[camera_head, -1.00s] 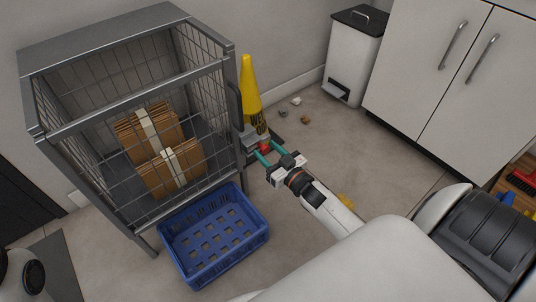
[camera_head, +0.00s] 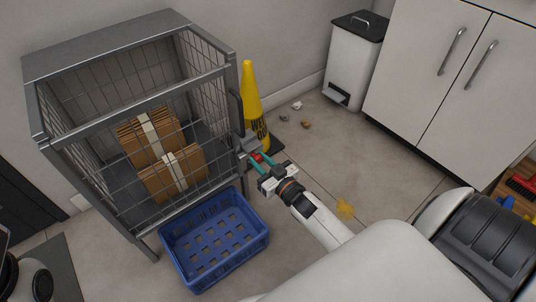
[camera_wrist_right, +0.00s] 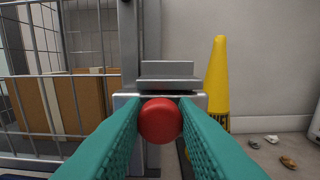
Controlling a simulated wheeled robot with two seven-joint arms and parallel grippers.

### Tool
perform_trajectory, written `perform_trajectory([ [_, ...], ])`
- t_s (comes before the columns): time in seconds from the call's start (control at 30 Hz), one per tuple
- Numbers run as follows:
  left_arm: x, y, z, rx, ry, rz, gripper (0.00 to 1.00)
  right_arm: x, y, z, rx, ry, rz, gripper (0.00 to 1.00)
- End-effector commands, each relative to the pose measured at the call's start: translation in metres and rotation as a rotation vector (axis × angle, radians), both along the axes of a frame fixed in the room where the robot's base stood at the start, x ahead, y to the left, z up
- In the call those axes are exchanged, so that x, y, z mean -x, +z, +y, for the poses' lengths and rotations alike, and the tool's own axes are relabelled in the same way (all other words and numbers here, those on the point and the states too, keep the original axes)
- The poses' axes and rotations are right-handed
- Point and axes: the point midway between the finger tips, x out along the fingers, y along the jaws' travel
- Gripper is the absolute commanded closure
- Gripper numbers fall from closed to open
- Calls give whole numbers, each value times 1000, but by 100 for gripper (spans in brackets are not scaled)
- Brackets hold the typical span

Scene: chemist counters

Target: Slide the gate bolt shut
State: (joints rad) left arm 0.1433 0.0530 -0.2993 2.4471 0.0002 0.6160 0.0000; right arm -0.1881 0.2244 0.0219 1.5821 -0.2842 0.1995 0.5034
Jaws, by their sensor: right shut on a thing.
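The wire-mesh cage (camera_head: 90,133) stands on the left in the head view, with its gate post at its right corner. The gate bolt's red knob (camera_wrist_right: 160,120) shows in the middle of the right wrist view, in front of a grey metal bolt housing (camera_wrist_right: 167,78). My right gripper (camera_head: 259,162) is at the cage's right corner, its teal fingers shut on the red knob from both sides. How far the bolt sits in its keeper is hidden behind the knob and fingers. My left gripper is not in view.
A blue crate (camera_head: 262,238) sits on the floor below the cage front. A yellow wet-floor cone (camera_head: 251,95) stands just behind the bolt. Bundled cardboard (camera_head: 190,172) lies inside the cage. A white pedal bin (camera_head: 350,70) and cabinets (camera_head: 440,60) stand at the right.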

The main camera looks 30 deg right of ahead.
Motion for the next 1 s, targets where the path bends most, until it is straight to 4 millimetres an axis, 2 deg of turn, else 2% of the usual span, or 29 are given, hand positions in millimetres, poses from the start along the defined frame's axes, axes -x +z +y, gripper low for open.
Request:
perform_trajectory([
  [0.1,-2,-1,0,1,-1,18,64,2,1,15,-4,0,4,100],
  [0.4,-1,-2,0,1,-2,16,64,2,-1,20,-1,4,3,100],
  [0.43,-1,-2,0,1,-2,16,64,2,-1,20,-2,4,3,71],
  [0.53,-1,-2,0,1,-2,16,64,2,-1,20,-2,4,3,54],
  [0.57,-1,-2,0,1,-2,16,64,2,-1,20,-2,4,3,52],
  [0.87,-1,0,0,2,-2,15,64,4,0,18,-1,1,3,52],
  [1.0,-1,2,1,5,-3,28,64,19,2,16,-3,0,5,52],
])
